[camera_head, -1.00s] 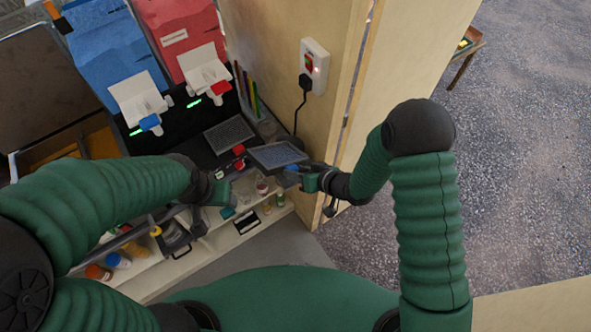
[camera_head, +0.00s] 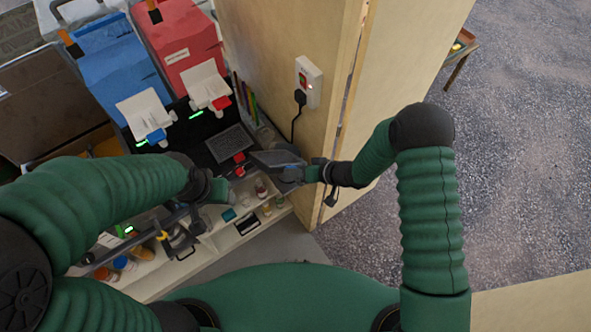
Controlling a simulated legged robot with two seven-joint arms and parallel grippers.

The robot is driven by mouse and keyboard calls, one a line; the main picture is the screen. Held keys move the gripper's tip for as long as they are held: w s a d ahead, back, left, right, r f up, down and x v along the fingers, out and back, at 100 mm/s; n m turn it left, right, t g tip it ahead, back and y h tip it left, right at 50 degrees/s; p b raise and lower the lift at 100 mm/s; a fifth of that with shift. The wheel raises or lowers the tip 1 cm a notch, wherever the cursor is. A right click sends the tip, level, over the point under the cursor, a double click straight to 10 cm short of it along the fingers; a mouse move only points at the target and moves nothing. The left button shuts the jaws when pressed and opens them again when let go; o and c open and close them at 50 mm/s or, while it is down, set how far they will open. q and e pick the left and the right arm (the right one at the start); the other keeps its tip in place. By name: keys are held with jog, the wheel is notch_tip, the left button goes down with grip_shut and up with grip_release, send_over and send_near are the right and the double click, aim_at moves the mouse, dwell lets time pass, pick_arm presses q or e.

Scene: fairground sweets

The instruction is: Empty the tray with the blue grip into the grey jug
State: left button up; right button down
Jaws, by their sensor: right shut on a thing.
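The tray with the blue grip (camera_head: 272,158) is a dark flat tray at the centre, held off the shelf and tilted. My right gripper (camera_head: 303,174) is shut on its blue grip (camera_head: 291,176), at the tray's right front. Whether anything lies in the tray cannot be told. A second dark tray (camera_head: 230,143) with a red grip (camera_head: 239,158) lies just left of it. My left gripper (camera_head: 211,188) is to the left, apart from both trays; its fingers are too unclear to judge. I cannot make out the grey jug for certain.
Blue (camera_head: 120,75) and red (camera_head: 180,42) dispensers with white spouts stand behind the trays. A wooden wall with a switch box (camera_head: 308,82) and hanging plug cable rises close to the right. Several small jars and bottles stand on the shelf in front.

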jog(key=p, duration=0.1)
jog(key=w+r+p, duration=0.1)
jog(key=shift+d+r+g+p, duration=0.25)
jog(key=shift+d+g+p, duration=0.05)
jog(key=shift+d+p, duration=0.1)
jog(key=shift+w+r+m+g, duration=0.3)
jog(key=shift+w+r+m, duration=0.1)
jog(key=shift+w, duration=0.05)
jog(key=shift+w+d+r+m+g+y, duration=0.15)
jog(key=shift+w+r+m+g+y, duration=0.15)
jog(key=shift+w+r+g, duration=0.25)
dwell(1.7)
